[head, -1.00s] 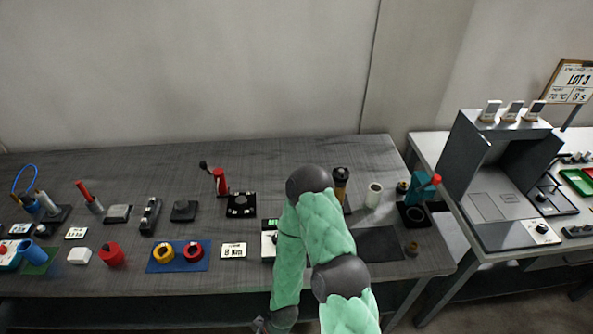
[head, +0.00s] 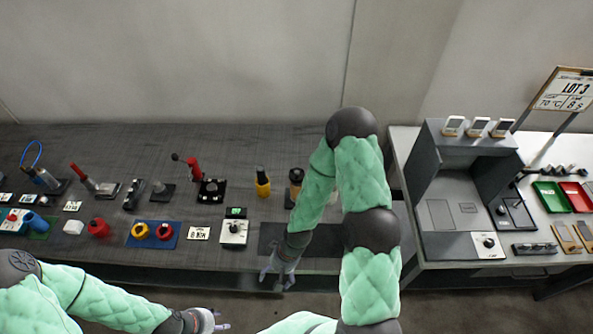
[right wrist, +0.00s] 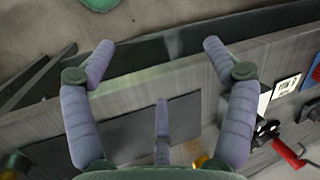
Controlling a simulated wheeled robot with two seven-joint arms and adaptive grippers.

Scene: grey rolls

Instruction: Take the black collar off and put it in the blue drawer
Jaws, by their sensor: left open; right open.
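My right gripper (head: 279,275) is open and empty at the front edge of the grey bench, by the dark mat (head: 325,240). In the right wrist view its spread fingers (right wrist: 158,50) show nothing between them. My left gripper (head: 208,322) is open at the bottom of the head view, in front of the bench and clear of it. I cannot pick out the black collar with certainty. A yellow bottle with a black top (head: 262,182) and a brown-and-black cylinder (head: 296,180) stand behind the mat. I see no blue drawer; my right arm hides part of the bench's right end.
The bench holds several items: a red-handled clamp (head: 194,168), a dial box (head: 234,232), a blue mat (head: 153,234) with yellow and red rings, and a sign (head: 199,233). A second table at right carries a grey booth (head: 435,175) and green (head: 551,197) and red trays.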

